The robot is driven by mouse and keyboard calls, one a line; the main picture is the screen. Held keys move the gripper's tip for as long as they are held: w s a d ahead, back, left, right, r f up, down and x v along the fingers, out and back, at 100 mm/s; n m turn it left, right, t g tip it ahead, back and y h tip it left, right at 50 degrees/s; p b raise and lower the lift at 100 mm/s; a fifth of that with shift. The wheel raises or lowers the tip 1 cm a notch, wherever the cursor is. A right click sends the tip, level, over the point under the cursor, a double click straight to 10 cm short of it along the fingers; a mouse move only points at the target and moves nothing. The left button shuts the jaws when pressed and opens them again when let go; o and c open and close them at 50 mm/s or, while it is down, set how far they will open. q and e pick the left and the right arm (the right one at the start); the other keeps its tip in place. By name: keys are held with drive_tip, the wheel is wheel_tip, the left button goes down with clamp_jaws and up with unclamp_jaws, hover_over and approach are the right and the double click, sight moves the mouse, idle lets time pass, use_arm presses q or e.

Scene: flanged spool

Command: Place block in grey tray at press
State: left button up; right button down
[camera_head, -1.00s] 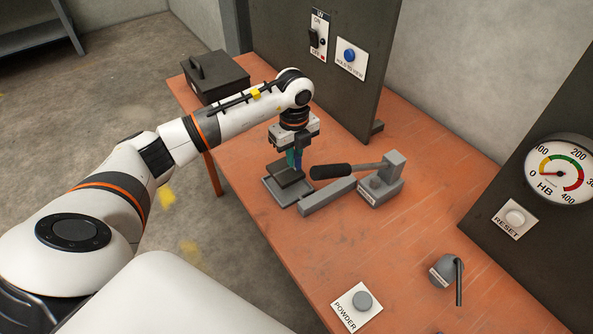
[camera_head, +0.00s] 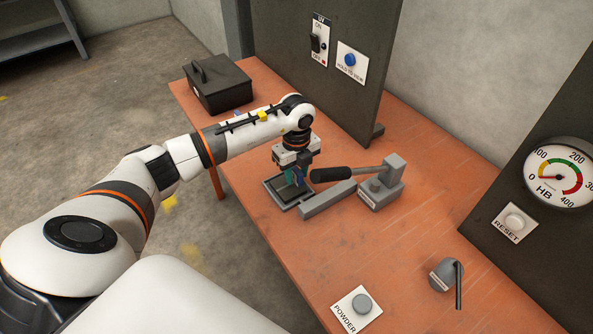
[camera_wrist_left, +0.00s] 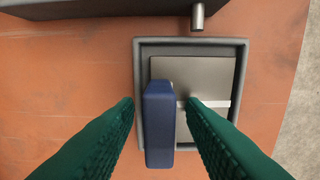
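The grey tray (camera_head: 301,203) sits on the orange bench beside the lever press. In the left wrist view its raised rim (camera_wrist_left: 241,60) surrounds a flat grey plate (camera_wrist_left: 205,72) with a pale stripe. A dark blue block (camera_wrist_left: 160,125) is over the left part of the tray, between my green fingers. My left gripper (camera_head: 297,178) is low over the tray. In the left wrist view its fingertips (camera_wrist_left: 160,102) stand apart, with a gap on each side of the block. Whether the block rests fully on the tray floor is unclear. My right gripper is out of view.
The press (camera_head: 381,185) has a black-handled lever (camera_head: 332,174) close to the right of my left gripper. A black box (camera_head: 218,86) stands at the back left. A dark panel (camera_head: 300,75) rises behind. The front bench has a powder button (camera_head: 362,304) and a small valve (camera_head: 442,275).

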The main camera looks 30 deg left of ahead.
use_arm(q)
drive_tip(key=shift+r, duration=0.2)
wheel_tip(320, 180, up, 12)
drive_tip(key=shift+b, duration=0.35)
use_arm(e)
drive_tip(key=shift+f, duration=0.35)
